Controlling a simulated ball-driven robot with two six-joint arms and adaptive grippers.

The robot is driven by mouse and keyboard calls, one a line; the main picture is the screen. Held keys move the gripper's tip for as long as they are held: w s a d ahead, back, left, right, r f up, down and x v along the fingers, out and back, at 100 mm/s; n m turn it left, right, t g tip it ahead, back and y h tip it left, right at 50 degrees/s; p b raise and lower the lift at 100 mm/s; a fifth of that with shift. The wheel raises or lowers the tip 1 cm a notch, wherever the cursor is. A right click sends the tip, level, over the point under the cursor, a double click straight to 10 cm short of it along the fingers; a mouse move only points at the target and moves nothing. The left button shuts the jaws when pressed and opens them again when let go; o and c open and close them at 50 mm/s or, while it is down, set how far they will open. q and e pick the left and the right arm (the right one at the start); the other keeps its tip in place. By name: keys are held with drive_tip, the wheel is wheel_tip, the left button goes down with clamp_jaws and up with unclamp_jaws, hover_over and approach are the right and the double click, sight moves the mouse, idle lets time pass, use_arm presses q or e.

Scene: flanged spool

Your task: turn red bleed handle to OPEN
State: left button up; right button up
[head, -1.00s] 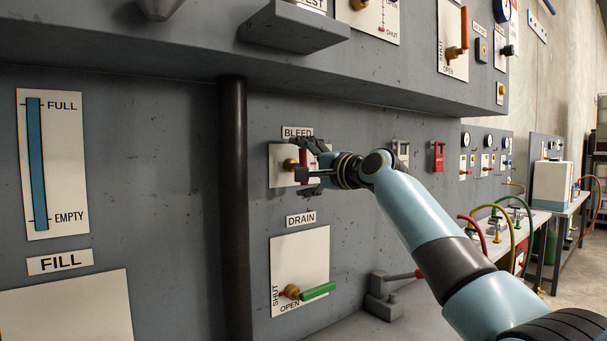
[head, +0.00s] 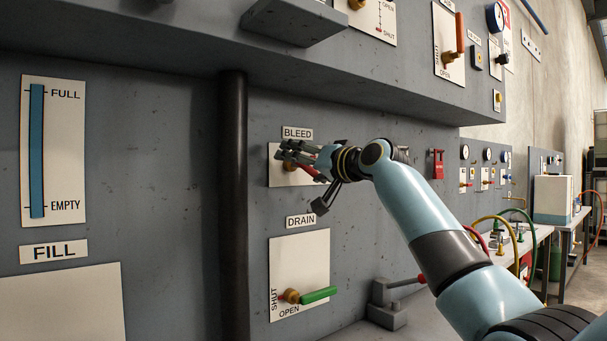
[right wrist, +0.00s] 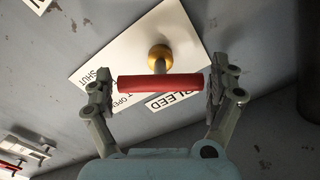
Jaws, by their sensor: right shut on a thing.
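The red bleed handle (head: 309,170) sits on a brass stem in front of the white plate under the BLEED label (head: 298,133). In the head view it slants down to the right, partly hidden by fingers. My right gripper (head: 305,181) is shut on it. In the right wrist view the red bar (right wrist: 160,87) lies lengthwise between the two fingers of my right gripper (right wrist: 158,91), one at each end. Behind it are the brass stem (right wrist: 160,55) and the white plate (right wrist: 115,50) with SHUT and OPEN lettering, the latter partly covered. My left gripper is not in view.
Below is the DRAIN plate (head: 313,250) with a green handle (head: 319,295). A dark vertical pipe (head: 232,220) stands left of the plates. A grey overhanging ledge (head: 380,90) runs above. A lever with a red tip (head: 389,290) stands at the lower right.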

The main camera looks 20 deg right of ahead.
drive_tip(key=n+b, duration=0.2)
drive_tip(key=n, duration=0.2)
drive_tip(key=shift+f, duration=0.15)
drive_tip(key=shift+n+b, duration=0.45)
drive_tip(key=shift+n, duration=0.65)
drive_tip(key=o, duration=0.9)
drive_tip(key=shift+a, duration=0.1)
drive_tip(key=shift+c, duration=0.2)
drive_tip(key=shift+s+d, duration=0.2)
drive_tip(key=shift+s, duration=0.05)
drive_tip(key=v, duration=1.1)
drive_tip(key=shift+s, duration=0.25)
